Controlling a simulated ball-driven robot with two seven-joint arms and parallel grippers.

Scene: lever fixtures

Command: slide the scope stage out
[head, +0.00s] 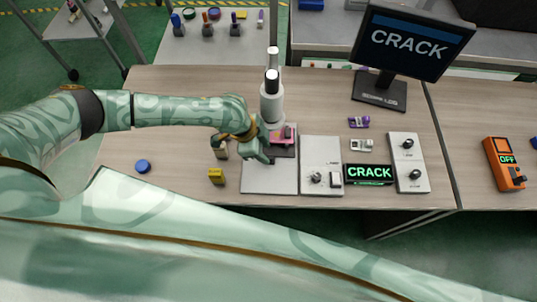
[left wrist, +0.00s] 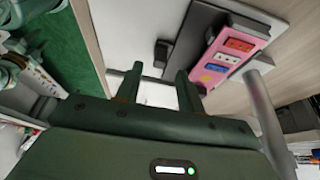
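The white microscope (head: 271,100) stands on the table above a grey-white base plate (head: 270,182). Its dark stage (head: 284,152) carries a pink tray (head: 288,133). In the left wrist view the pink tray (left wrist: 225,60) holds several coloured pieces, and a small dark knob (left wrist: 162,53) stands near the dark stage plate (left wrist: 195,30). My left gripper (left wrist: 158,82) is open, its two fingers apart with nothing between them. The knob lies beyond the fingertips. In the head view my left gripper (head: 262,152) is beside the stage's left side and partly hides it. My right gripper is not in view.
A white panel (head: 321,160) with a knob and switch, a small CRACK display (head: 369,174) and a two-knob panel (head: 408,160) stand to the right. A yellow block (head: 216,176) and blue disc (head: 143,166) lie left. A monitor (head: 412,40) stands behind.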

